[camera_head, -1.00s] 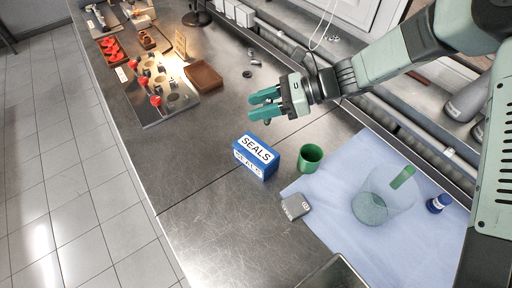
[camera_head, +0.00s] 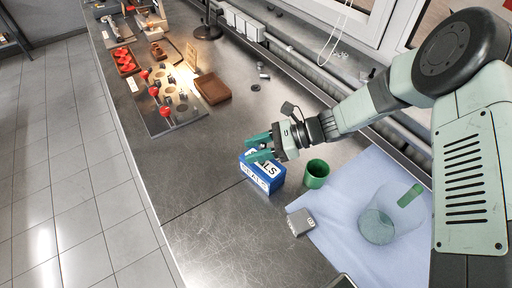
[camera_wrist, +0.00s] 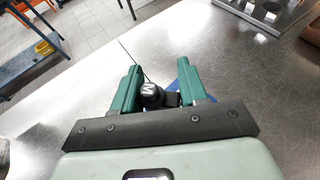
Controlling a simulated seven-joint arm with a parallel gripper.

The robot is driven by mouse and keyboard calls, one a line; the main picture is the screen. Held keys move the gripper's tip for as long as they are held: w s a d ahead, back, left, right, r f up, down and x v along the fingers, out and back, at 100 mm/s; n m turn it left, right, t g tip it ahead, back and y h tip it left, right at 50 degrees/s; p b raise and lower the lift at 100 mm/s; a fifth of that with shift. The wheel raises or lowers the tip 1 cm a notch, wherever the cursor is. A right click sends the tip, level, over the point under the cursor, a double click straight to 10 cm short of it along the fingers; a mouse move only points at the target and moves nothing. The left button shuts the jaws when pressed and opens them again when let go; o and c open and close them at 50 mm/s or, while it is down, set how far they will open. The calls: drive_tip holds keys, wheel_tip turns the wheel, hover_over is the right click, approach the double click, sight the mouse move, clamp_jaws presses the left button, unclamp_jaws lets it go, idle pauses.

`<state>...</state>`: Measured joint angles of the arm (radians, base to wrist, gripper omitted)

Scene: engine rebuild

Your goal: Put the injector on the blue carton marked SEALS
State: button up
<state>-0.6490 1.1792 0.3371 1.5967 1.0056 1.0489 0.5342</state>
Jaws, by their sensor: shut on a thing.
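The blue carton (camera_head: 263,179) marked SEALS stands on the steel bench, its white top label partly covered by my gripper (camera_head: 258,148). My gripper is above the carton's far edge in the head view. In the wrist view, my gripper (camera_wrist: 155,88) is shut on a dark, rounded piece with a white letter mark, which I take to be the injector (camera_wrist: 151,96). A thin dark line runs up and left from it. A bit of the blue carton (camera_wrist: 183,91) shows behind the fingers. Whether the injector touches the carton I cannot tell.
A green cup (camera_head: 316,174) stands close right of the carton. A brown block (camera_head: 212,88) and a tray with red-topped parts (camera_head: 172,108) lie further back.

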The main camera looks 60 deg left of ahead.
drive_tip(key=shift+f, duration=0.1)
drive_tip(key=o, duration=1.1)
drive_tip(key=shift+c, duration=0.2)
